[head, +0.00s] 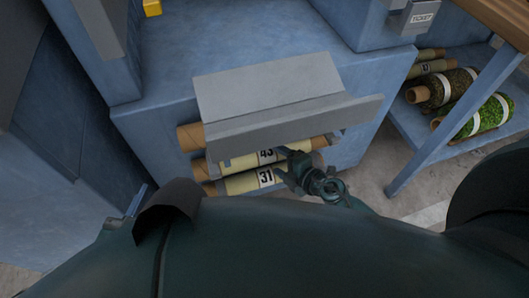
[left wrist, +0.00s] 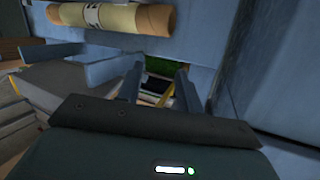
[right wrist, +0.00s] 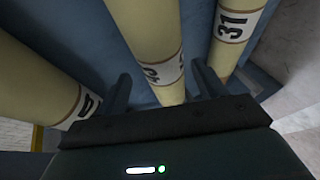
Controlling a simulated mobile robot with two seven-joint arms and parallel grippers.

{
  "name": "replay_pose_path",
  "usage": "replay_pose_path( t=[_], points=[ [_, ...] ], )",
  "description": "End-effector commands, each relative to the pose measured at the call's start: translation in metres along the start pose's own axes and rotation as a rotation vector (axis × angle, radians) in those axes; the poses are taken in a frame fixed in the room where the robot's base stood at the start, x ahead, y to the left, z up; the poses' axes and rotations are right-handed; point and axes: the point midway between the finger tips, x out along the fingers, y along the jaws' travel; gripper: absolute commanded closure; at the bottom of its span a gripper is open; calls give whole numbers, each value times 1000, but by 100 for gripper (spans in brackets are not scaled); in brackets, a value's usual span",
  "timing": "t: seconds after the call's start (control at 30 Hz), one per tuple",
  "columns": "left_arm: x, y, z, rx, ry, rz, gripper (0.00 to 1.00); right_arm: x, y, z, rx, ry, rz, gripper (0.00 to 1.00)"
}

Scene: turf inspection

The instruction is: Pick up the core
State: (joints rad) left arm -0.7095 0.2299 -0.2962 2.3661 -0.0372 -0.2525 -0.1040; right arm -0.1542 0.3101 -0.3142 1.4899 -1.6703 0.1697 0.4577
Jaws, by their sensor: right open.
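Pale yellow cores lie across the blue cabinet front under a grey sloped cover. In the head view, one core labelled 43 (head: 243,159) lies above another labelled 31 (head: 241,183), with brown ends. My right gripper (head: 285,164) is at their right part. In the right wrist view its open fingers (right wrist: 160,84) stand on either side of the middle core (right wrist: 150,45), whose label is partly hidden; contact cannot be told. The core labelled 31 (right wrist: 240,20) is to the right. My left gripper (left wrist: 158,82) is open and empty in the left wrist view, below a core (left wrist: 125,18).
The grey cover (head: 270,90) overhangs the cores. A blue shelf (head: 400,155) at right holds turf rolls (head: 478,117) and more tubes. A ticket box (head: 418,17) is at top right. The floor (head: 410,205) is free beside the shelf.

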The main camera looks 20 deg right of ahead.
Motion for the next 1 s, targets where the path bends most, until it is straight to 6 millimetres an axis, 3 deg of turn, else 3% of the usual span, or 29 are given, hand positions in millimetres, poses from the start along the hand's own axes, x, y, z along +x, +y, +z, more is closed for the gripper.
replay_pose_path(
  t=[0.3, 0.63, 1.0],
  points=[
    [4, 3, 0, 39, 115, -2, 64, 45, -3, -1, 1, 0, 2, 30],
    [4, 4, -3, 45, 136, -2, 64, 50, -1, -2, 1, 0, 0, 31],
    [4, 4, -3, 45, 135, -2, 64, 50, -1, -2, 2, -1, 0, 61]
  ],
)
